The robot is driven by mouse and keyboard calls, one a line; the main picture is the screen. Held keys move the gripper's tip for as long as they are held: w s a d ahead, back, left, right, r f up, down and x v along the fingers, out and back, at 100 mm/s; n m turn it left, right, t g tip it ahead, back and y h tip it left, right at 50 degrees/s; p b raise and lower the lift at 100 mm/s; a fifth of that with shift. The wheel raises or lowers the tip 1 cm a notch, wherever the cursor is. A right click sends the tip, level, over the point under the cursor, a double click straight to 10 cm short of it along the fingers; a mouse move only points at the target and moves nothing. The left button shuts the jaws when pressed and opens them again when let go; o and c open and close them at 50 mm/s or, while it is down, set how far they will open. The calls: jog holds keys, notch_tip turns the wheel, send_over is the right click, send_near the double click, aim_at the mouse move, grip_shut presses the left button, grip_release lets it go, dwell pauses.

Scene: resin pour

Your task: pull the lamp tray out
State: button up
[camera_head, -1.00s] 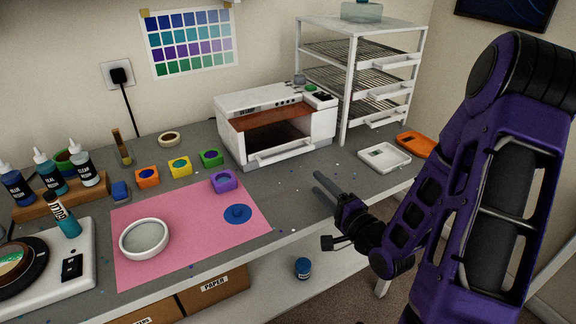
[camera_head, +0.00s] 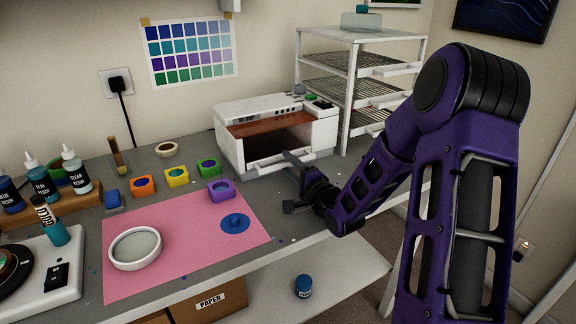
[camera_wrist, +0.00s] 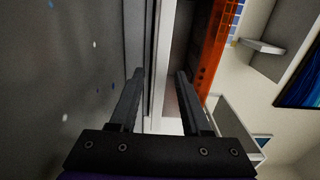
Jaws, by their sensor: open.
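The curing lamp (camera_head: 235,108) is a white box with an orange-brown window and a dark opening, at the back middle of the bench. Its lamp tray (camera_head: 268,163) sits low in the opening, with a white bar handle along its front. In the wrist view my gripper (camera_wrist: 160,74) is open, and a white strip of the lamp's front (camera_wrist: 163,50) runs between the fingertips. I cannot tell whether the fingers touch it.
A white rack (camera_head: 348,90) with wire shelves stands right of the lamp. Small coloured moulds (camera_head: 177,177) and a pink mat (camera_head: 180,255) with a round white dish (camera_head: 135,249) lie in front. Bare grey bench lies between the mat and the lamp.

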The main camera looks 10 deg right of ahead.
jog(key=shift+w+a, duration=0.15)
jog(key=shift+w, duration=0.3)
grip_shut()
jog(key=shift+s, duration=0.1)
dwell(1.1)
